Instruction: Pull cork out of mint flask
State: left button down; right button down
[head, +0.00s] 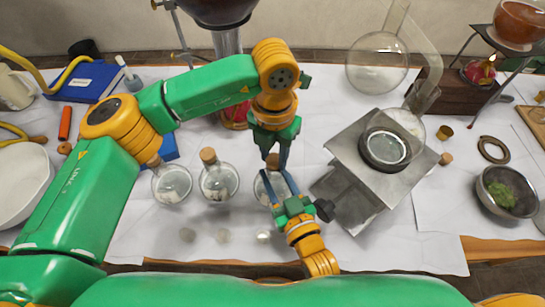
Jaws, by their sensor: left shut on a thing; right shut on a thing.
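Three round clear flasks with pale contents stand in a row on the white table cover. I take the rightmost flask (270,190) as the mint flask, though its contents look pale and no label is readable. My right gripper (276,184), reaching up from the front edge, is shut on that flask with its fingers around its body. My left gripper (277,164), coming down from behind, is shut on the brown cork (272,160) at the flask's top. The fingers partly hide the neck, so I cannot tell whether the cork still sits in it.
The left flask (171,185) and middle flask (219,183) are corked and stand close by. A metal stand (350,160) with a round ring is just right of my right gripper. A bowl of green herb (508,192) is at far right. The cover's front is mostly clear.

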aim_at(274, 159)
pick_arm(q)
jog(key=shift+r, duration=0.2)
jog(key=shift+r, duration=2.1)
pick_arm(e)
jog(key=shift+c, duration=1.8)
grip_release()
jog(key=shift+s, duration=0.1)
